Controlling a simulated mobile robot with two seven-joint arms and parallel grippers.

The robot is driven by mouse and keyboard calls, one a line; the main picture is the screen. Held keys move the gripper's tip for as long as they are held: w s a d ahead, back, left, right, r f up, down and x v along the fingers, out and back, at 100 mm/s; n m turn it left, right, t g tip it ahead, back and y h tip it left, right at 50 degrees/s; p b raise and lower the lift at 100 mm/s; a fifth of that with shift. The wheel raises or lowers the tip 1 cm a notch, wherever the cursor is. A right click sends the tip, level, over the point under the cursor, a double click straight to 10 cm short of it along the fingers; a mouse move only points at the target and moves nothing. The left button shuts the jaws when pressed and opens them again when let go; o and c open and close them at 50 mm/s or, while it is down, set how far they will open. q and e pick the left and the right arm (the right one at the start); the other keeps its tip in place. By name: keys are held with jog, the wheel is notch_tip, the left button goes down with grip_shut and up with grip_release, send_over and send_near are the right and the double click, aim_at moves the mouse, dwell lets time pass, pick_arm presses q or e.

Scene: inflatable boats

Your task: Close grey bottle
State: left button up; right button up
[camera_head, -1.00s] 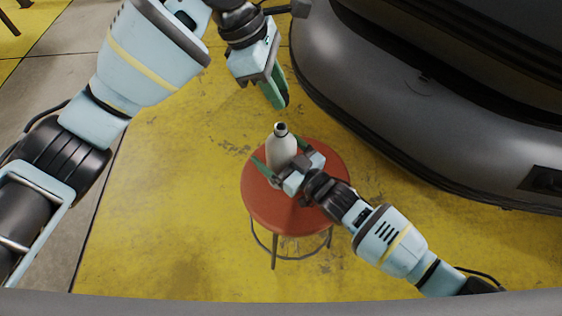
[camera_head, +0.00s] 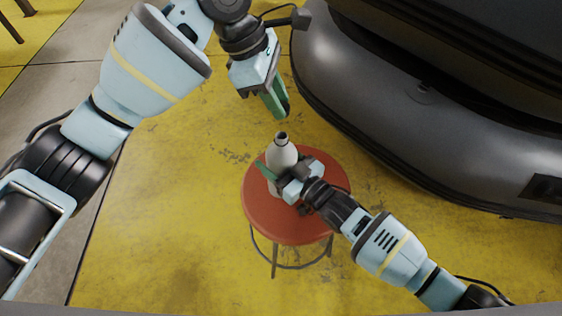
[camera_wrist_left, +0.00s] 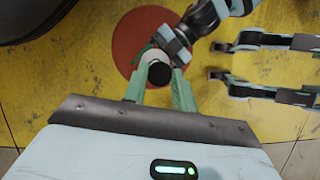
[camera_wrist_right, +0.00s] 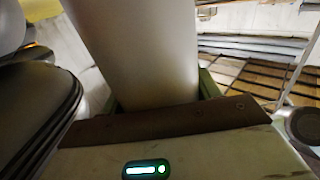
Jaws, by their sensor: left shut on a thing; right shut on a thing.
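The pale grey bottle (camera_head: 282,156) is roughly upright over the red stool, its dark round mouth facing up. My right gripper (camera_head: 275,178) is shut around its body. The bottle fills the middle of the right wrist view (camera_wrist_right: 150,50). I cannot tell whether its base touches the stool. My left gripper (camera_head: 277,106) is above the bottle, fingers pointing down, shut on a small dark thing that looks like the cap. This dark round cap shows between the green fingers in the left wrist view (camera_wrist_left: 158,73). The cap is apart from the bottle's mouth.
The round red stool (camera_head: 290,228) stands on the worn yellow floor (camera_head: 180,220). A large dark grey inflatable boat (camera_head: 400,125) lies at the right and back. The floor left of the stool is clear.

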pick_arm(q)
send_over(286, 140)
jog(key=w+a, duration=0.1)
jog(key=a, duration=0.1)
jog(key=shift+d+f, duration=0.2)
jog(key=shift+f, duration=2.2)
jog(key=shift+f, duration=0.1)
jog(key=shift+f, duration=0.75)
jog(key=shift+f, duration=0.6)
